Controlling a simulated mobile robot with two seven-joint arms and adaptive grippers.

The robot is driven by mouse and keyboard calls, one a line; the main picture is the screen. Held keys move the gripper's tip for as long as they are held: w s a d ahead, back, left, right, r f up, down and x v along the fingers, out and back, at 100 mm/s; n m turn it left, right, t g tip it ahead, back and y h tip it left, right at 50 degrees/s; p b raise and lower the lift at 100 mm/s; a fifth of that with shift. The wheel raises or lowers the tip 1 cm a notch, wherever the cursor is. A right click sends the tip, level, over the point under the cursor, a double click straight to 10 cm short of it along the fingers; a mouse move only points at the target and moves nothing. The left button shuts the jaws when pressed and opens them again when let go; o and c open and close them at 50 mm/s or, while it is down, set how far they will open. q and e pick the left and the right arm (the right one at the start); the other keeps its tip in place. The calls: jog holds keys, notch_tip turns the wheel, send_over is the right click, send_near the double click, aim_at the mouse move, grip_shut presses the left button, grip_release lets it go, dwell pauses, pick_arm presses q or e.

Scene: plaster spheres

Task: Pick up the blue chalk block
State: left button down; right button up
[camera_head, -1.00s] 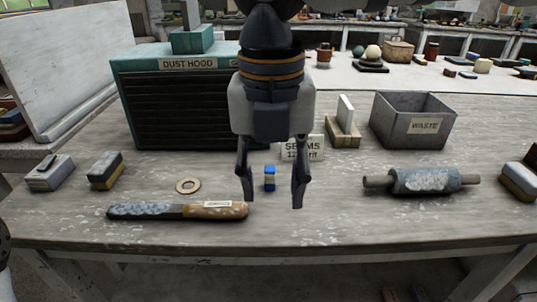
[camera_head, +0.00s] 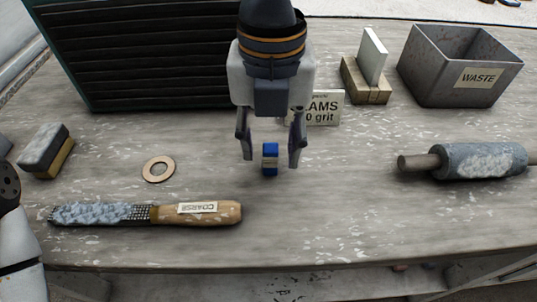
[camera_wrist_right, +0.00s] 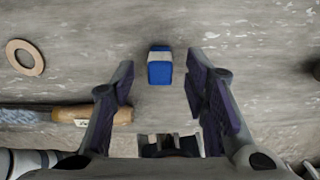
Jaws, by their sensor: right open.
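The blue chalk block (camera_head: 270,158) is small, with a pale band around it, and sits on the worn grey table. My right gripper (camera_head: 271,163) is open, and in the head view the block shows between its two fingers. In the right wrist view the block (camera_wrist_right: 160,66) lies ahead of the gap between the open fingertips (camera_wrist_right: 160,80), clear of both. The gripper holds nothing. Of my left arm only a part shows at the left edge of the head view; its gripper is out of view.
A coarse rasp (camera_head: 150,214) lies at front left, with a flat ring (camera_head: 159,169) behind it. A sanding block (camera_head: 45,150) is further left. A label card (camera_head: 325,108), a wooden stand (camera_head: 365,83) and a waste bin (camera_head: 460,73) stand behind. A roller (camera_head: 470,161) lies right.

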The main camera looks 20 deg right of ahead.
notch_tip(320, 180, down, 3)
jog(key=shift+r, duration=0.2)
pick_arm(q)
jog(key=shift+s+f, duration=0.25)
jog(key=shift+f, duration=0.15)
pick_arm(e)
jog(key=shift+r, duration=0.1)
grip_shut()
